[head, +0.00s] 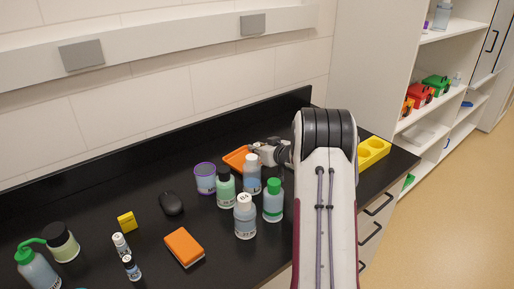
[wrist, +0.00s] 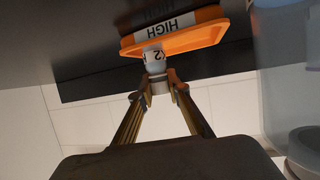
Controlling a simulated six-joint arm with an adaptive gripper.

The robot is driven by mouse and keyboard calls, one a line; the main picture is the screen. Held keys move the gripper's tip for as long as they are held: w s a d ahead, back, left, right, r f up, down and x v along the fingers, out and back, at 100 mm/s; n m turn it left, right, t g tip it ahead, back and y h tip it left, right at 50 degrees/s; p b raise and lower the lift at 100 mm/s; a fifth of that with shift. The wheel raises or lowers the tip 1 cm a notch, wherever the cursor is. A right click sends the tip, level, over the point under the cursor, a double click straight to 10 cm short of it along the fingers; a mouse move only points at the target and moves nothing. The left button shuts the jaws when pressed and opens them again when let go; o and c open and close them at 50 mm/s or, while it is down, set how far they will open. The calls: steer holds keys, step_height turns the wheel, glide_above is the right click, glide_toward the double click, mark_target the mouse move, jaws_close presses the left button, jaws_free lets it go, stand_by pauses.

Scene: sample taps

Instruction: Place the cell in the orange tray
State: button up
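The orange tray (head: 233,160) lies on the black bench near the back wall, partly hidden by bottles and my gripper in the head view. In the wrist view the tray (wrist: 190,43) is at the top, with a white label reading HIGH. A small pale cell with dark lettering (wrist: 154,58) is between my fingertips (wrist: 158,84), and its far end overlaps the tray's edge in this view. My fingers appear closed on it. Whether the cell touches the tray cannot be told. In the head view my gripper (head: 262,147) is just right of the tray; the cell is not discernible there.
Several bottles, including a white-capped one (head: 252,175) and a green-capped one (head: 273,201), and a purple-rimmed jar (head: 205,180) stand close in front of the tray. A yellow holder (head: 372,152) is at the right. A large pale-blue container (wrist: 280,70) is close by in the wrist view.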

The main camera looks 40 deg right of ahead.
steer(key=o, duration=0.3)
steer(key=shift+r, duration=0.2)
steer(key=shift+v, duration=6)
steer(key=shift+a, duration=0.1)
steer(key=s+a+r+g+h, duration=0.2)
steer(key=s+a+r, duration=0.1)
steer(key=a+r, duration=0.4)
steer(key=s+a+r+g+h, duration=0.1)
steer(key=s+a+r, duration=0.3)
steer(key=a+r, duration=0.3)
steer(key=s+a+f+g+y, duration=0.1)
steer(key=s+a, duration=0.7)
steer(key=s+a+f+n+g+y, duration=0.1)
steer(key=s+a+f+g+y, duration=0.1)
steer(key=s+a, duration=0.6)
steer(key=s+a+f+g+y, duration=0.1)
steer(key=s+a+f, duration=0.1)
steer(key=s+a, duration=0.6)
steer(key=shift+s+a+n+g+y, duration=0.1)
steer(key=shift+s+n+g+y, duration=0.1)
steer(key=shift+s, duration=0.3)
steer(key=shift+s+a+n+g+y, duration=0.1)
steer(key=shift+s+a+g, duration=0.1)
steer(key=shift+s, duration=0.3)
